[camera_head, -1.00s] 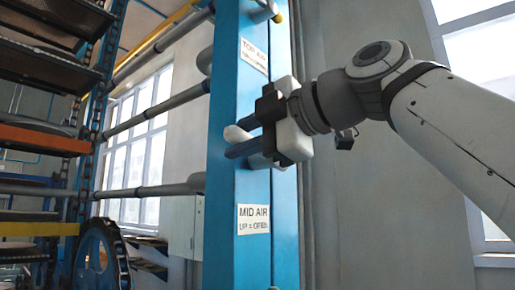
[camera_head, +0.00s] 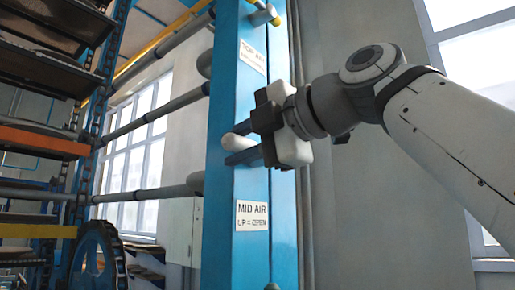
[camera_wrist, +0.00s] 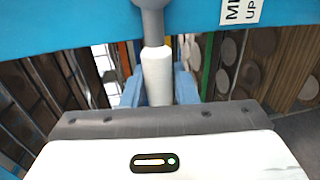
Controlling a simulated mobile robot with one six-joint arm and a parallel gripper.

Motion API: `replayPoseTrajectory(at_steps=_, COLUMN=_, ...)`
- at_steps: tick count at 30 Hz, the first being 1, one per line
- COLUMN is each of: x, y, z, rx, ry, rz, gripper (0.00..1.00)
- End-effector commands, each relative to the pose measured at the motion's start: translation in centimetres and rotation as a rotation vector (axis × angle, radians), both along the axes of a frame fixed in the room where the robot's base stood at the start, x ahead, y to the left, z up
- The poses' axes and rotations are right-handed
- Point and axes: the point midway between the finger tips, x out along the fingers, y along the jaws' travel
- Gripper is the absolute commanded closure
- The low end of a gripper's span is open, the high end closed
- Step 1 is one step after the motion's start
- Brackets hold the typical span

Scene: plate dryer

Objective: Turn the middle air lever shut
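The middle air lever shows in the wrist view as a grey shaft with a white grip (camera_wrist: 157,76), coming from the blue post. In the head view its white grip (camera_head: 234,141) sticks out to the left, above the MID AIR label (camera_head: 252,215). My gripper (camera_head: 243,148) reaches the lever from the right, with one blue finger just below the grip. In the wrist view my gripper's (camera_wrist: 159,88) two blue fingers flank the grip closely, and it appears shut on it. The lever's pivot is mostly hidden behind my gripper.
The blue post (camera_head: 223,230) stands behind the lever. Another lever with a yellow tip (camera_head: 277,20) is above, by the TOP AIR label (camera_head: 253,57). Horizontal grey pipes (camera_head: 150,192) run left from the post. Racks and a blue wheel (camera_head: 98,258) stand at the left.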

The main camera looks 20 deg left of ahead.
Motion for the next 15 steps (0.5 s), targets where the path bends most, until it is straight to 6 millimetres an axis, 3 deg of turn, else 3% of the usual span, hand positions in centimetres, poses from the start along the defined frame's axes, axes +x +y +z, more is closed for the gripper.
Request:
replayPoseTrajectory(at_steps=6, x=0.02, y=0.06, z=-0.07, rx=0.0, ry=0.002, rz=0.001, gripper=0.56)
replayPoseTrajectory(at_steps=15, x=-0.08, y=-0.3, z=0.02, rx=0.0, ry=0.002, rz=0.0, gripper=0.56)
